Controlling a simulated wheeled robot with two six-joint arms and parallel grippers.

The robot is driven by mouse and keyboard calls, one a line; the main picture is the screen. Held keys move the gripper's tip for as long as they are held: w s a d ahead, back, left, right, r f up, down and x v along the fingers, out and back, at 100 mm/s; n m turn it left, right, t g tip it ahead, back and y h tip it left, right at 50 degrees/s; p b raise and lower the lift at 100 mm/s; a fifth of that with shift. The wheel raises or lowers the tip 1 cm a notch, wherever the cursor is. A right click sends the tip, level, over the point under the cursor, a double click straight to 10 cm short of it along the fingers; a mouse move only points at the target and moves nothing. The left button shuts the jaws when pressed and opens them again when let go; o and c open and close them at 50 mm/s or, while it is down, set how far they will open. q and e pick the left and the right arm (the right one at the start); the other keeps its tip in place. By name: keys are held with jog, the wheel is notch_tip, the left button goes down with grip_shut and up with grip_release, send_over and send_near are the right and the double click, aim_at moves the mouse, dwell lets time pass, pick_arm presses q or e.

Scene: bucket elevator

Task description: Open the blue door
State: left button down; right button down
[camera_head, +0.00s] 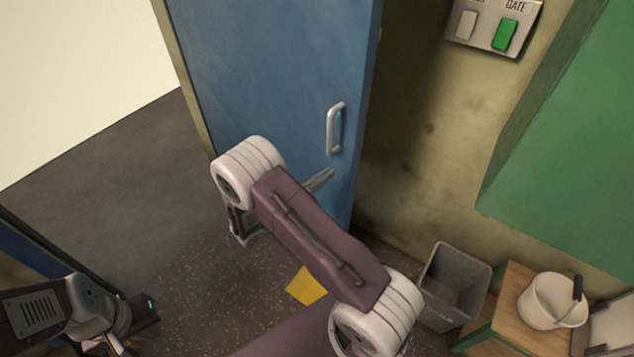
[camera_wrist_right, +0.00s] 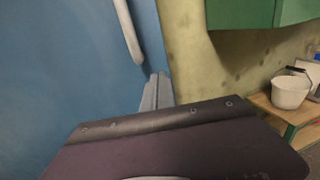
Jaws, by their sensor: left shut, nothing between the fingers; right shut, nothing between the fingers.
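The blue door (camera_head: 270,75) stands upright in the upper middle of the head view, with its right edge's thickness showing beside the wall. Its pale vertical bar handle (camera_head: 332,129) is near that right edge. It also shows in the right wrist view (camera_wrist_right: 128,30). My right gripper (camera_head: 325,177) is shut and empty just below the handle, close to the door face; whether it touches is unclear. In the right wrist view its grey fingers (camera_wrist_right: 157,90) are together. My left gripper (camera_head: 115,345) is at the bottom left, shut and empty, partly cut off and far from the door.
A control panel (camera_head: 495,24) with a green GATE button is on the wall. A green cabinet (camera_head: 575,150) juts out at right. Below are a grey bin (camera_head: 455,275) and a wooden stand (camera_head: 505,300) bearing a white pot (camera_head: 550,302). Open floor (camera_head: 110,170) lies left of the door.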

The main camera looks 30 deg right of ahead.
jog(key=w+d, duration=0.2)
jog(key=d, duration=0.8)
jog(key=w+d+b, duration=0.1)
jog(key=w+d, duration=0.1)
jog(key=d, duration=0.8)
jog(key=shift+w+d, duration=0.2)
jog(key=shift+w, duration=0.1)
